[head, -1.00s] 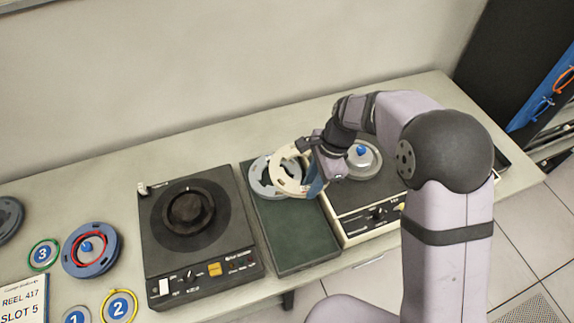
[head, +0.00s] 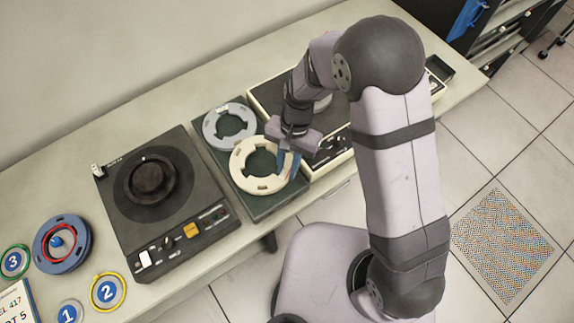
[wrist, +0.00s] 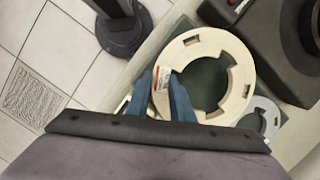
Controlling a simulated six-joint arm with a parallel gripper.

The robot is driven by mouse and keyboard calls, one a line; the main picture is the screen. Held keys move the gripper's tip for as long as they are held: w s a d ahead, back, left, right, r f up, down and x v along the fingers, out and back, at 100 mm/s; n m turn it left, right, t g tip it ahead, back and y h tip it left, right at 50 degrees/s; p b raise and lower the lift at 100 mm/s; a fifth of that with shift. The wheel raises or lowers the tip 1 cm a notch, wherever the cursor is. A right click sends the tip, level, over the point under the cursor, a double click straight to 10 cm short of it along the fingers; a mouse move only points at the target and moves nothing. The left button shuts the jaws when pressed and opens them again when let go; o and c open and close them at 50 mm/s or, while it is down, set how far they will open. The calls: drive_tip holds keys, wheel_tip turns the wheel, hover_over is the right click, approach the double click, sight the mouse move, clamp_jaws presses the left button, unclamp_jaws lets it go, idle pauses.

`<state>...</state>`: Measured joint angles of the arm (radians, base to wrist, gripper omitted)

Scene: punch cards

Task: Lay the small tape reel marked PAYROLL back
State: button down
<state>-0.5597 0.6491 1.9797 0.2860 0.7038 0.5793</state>
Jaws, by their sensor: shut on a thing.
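A cream tape reel (head: 258,185) with a wide centre hole lies roughly flat over the front part of a dark green tray (head: 262,211). In the wrist view the reel (wrist: 236,55) bears a small red and white label; its lettering is too small to read. My gripper (head: 291,164) is shut on the reel's right rim, and its blue fingers (wrist: 162,97) pinch the ring in the wrist view. I cannot tell whether the reel touches the tray floor. A grey reel (head: 211,128) lies in the tray's back part, next to the cream one.
A dark tape unit (head: 150,225) with a round hub stands left of the tray. A cream-edged unit (head: 330,160) stands right of it, partly behind my arm. A blue reel (head: 45,245) and numbered rings (head: 108,292) lie at far left.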

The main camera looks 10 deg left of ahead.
drive_tip(key=shift+f, duration=0.1)
drive_tip(key=shift+w+b+x, duration=0.2)
drive_tip(key=shift+b+x, duration=0.55)
drive_tip(key=shift+x, duration=0.05)
drive_tip(key=shift+w+b+x, duration=0.15)
drive_tip(key=shift+b+x, duration=0.65)
drive_tip(key=shift+w+b+x, duration=0.2)
drive_tip(key=shift+b+x, duration=0.55)
drive_tip(key=shift+x, duration=0.05)
drive_tip(key=shift+d+p, duration=0.15)
drive_tip(key=shift+p, duration=0.35)
drive_tip(key=shift+w+b+x, duration=0.15)
drive_tip(key=shift+b+x, duration=0.15)
drive_tip(key=shift+x, duration=0.35)
drive_tip(key=shift+w+b+x, duration=0.15)
drive_tip(key=shift+b+x, duration=0.15)
drive_tip(key=shift+x, duration=0.4)
idle(1.2)
drive_tip(key=c, duration=1.5)
unclamp_jaws()
drive_tip(key=shift+d, duration=0.1)
drive_tip(key=c, duration=0.3)
drive_tip(key=shift+c, duration=0.2)
